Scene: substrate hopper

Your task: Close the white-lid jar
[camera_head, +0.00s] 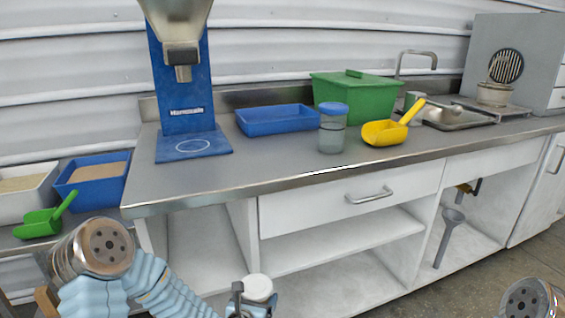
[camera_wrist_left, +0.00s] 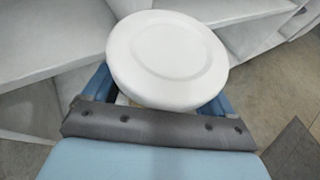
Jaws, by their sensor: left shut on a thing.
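The white-lid jar (camera_head: 259,287) is at the bottom of the head view, in front of the counter's open shelves. Its round white lid (camera_wrist_left: 168,58) fills the upper middle of the left wrist view. My left gripper (camera_head: 254,304) is shut on the jar, with its blue fingers on both sides just below the lid. The jar's body is almost wholly hidden under the lid and behind the gripper, so I cannot tell how tightly the lid sits. My right gripper is not in view.
The counter carries a blue hopper stand (camera_head: 190,145), a blue tray (camera_head: 277,119), a green bin (camera_head: 354,98), a blue-lidded jar (camera_head: 332,130) and a yellow scoop (camera_head: 388,131). The counter's front strip is clear. A green scoop (camera_head: 40,223) and substrate tubs are at left.

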